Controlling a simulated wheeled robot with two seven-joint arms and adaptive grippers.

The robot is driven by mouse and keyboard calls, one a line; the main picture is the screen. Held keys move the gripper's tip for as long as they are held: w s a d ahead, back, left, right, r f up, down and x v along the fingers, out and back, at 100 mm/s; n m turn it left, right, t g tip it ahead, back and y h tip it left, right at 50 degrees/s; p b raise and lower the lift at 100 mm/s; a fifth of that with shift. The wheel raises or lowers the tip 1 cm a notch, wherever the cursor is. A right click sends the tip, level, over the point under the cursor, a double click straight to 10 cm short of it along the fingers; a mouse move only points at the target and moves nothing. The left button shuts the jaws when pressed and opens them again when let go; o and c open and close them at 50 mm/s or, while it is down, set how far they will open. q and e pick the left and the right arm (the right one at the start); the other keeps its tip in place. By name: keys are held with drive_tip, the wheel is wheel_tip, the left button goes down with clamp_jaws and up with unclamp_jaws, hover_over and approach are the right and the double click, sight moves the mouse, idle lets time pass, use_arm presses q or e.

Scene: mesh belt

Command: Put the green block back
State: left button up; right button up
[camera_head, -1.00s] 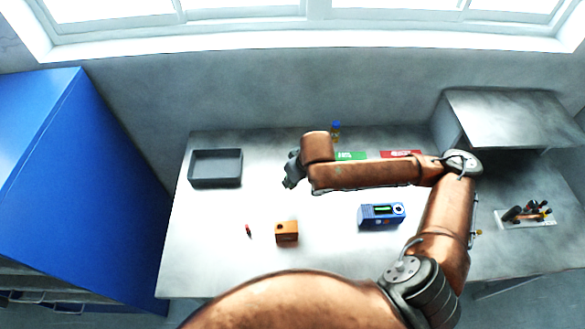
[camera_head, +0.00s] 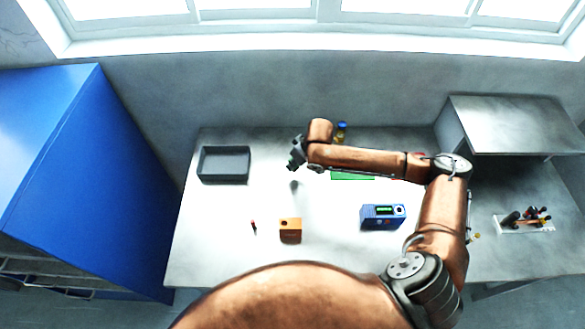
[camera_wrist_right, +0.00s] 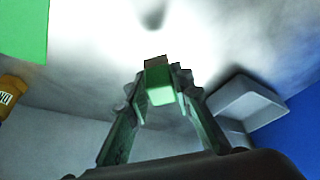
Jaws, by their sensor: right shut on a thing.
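The green block (camera_wrist_right: 162,94) is between the fingertips of my right gripper (camera_wrist_right: 158,80) in the right wrist view, with a brownish end showing beyond it. In the head view the right gripper (camera_head: 294,162) is above the table, left of the green mat (camera_head: 352,176), with a dark shadow below it. The block is too small to make out there. Part of the green mat is hidden by my right arm; a green area (camera_wrist_right: 22,28) also shows at the upper left of the wrist view. My left gripper is out of view.
A dark grey tray (camera_head: 224,178) stands at the table's back left. An orange block (camera_head: 290,237), a small red item (camera_head: 254,228) and a blue device (camera_head: 382,224) lie nearer. A blue-capped bottle (camera_head: 341,133) stands behind my arm. A tool holder (camera_head: 526,226) is at right.

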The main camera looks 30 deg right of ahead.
drive_tip(key=shift+w+f, duration=0.75)
drive_tip(key=shift+f, duration=1.65)
drive_tip(key=shift+f, duration=0.1)
drive_tip(key=o, duration=1)
drive_tip(key=shift+w, duration=0.1)
drive_tip(key=v, duration=1.2)
drive_tip(key=shift+p, duration=0.4)
